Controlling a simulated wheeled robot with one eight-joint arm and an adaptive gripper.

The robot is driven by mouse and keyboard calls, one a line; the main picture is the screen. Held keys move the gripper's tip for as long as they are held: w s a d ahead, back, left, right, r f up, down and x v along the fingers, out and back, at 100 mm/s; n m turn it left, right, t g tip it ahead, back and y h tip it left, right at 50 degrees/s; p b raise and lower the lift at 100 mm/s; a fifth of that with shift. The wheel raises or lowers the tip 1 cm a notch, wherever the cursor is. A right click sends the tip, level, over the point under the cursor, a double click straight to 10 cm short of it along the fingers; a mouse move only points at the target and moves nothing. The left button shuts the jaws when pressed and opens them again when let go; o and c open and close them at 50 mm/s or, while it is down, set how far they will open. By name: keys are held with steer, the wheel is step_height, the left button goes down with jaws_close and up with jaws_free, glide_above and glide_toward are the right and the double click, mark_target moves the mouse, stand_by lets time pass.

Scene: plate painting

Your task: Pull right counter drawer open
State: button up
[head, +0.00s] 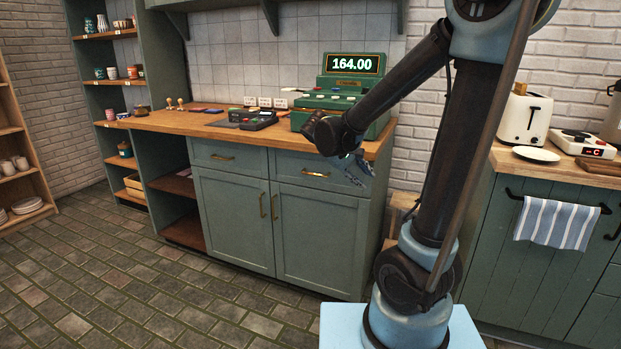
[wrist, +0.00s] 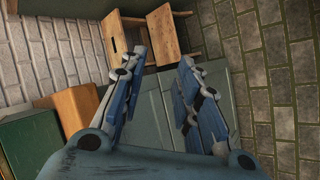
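The right counter drawer (head: 290,165) is a grey-green front with a brass handle (head: 316,174), under the wooden countertop. It looks shut, flush with the cabinet. My gripper (head: 358,172) is at the counter's right front corner, to the right of the handle and apart from it. In the wrist view my gripper (wrist: 160,82) has its two blue fingers spread with nothing held between them. Grey-green cabinet panels (wrist: 148,112) show behind the fingers. The handle is not visible in the wrist view.
A green cash register (head: 350,85) and a card terminal (head: 253,119) stand on the countertop (head: 190,122). A wooden stool (wrist: 165,35) stands beside the counter. The tiled floor (head: 130,270) in front is clear.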

steer(key=w+a+n+t+h, duration=0.1)
steer(key=w+a+t, duration=0.15)
steer(key=a, duration=0.55)
steer(key=w+a+n+t+h, duration=0.1)
steer(key=w+a, duration=0.3)
steer(key=a, duration=0.3)
steer(key=s+a+f+n+t+h, duration=0.1)
steer(key=a+f+t, duration=0.1)
steer(key=a, duration=0.5)
steer(key=a+f+n+t, duration=0.1)
steer(key=a+f+t, duration=0.15)
steer(key=a, duration=0.55)
steer(key=s+d+x, duration=0.1)
steer(key=x, duration=1.6)
steer(key=shift+f+g, duration=0.35)
steer(key=shift+g, duration=0.05)
steer(key=shift+d, duration=0.1)
jaws_close()
